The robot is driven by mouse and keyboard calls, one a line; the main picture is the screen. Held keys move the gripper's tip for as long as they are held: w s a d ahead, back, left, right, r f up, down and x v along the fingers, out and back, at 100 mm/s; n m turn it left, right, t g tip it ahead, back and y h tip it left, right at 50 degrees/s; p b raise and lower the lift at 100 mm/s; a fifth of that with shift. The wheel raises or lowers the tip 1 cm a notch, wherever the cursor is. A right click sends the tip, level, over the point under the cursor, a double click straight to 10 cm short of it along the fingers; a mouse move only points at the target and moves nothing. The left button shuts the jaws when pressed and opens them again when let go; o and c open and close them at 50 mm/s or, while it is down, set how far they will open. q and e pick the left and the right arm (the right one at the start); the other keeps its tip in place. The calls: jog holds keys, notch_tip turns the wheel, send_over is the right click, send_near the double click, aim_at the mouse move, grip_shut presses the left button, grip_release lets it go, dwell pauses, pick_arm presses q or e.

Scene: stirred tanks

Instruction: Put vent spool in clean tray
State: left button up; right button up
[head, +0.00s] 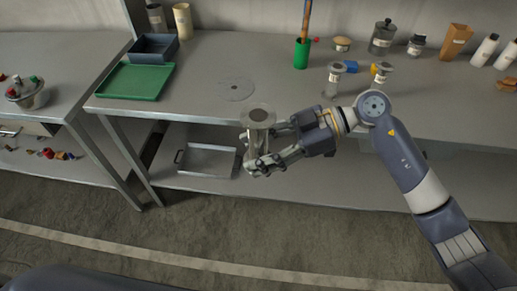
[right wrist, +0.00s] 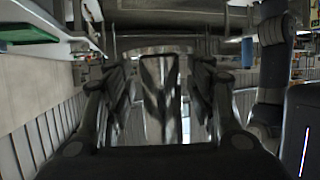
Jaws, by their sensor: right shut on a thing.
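The vent spool, a shiny metal piece with a round flange on top (head: 258,116), is held upright in my right gripper (head: 262,148), in front of the bench edge. In the right wrist view its metal body (right wrist: 160,95) fills the gap between the two dark fingers. My right gripper is shut on it. A green tray (head: 135,82) lies empty on the bench at the left. A metal tray (head: 208,161) sits on the lower shelf, left of the spool. I cannot tell which tray is called clean. My left gripper is not in view.
A blue-grey bin (head: 153,48) stands behind the green tray. A flat disc (head: 236,89) lies mid-bench. A green cup (head: 301,54), two similar spools (head: 333,80) and several jars stand to the right. A side bench (head: 60,60) holds a bowl (head: 30,97). Bench around the disc is clear.

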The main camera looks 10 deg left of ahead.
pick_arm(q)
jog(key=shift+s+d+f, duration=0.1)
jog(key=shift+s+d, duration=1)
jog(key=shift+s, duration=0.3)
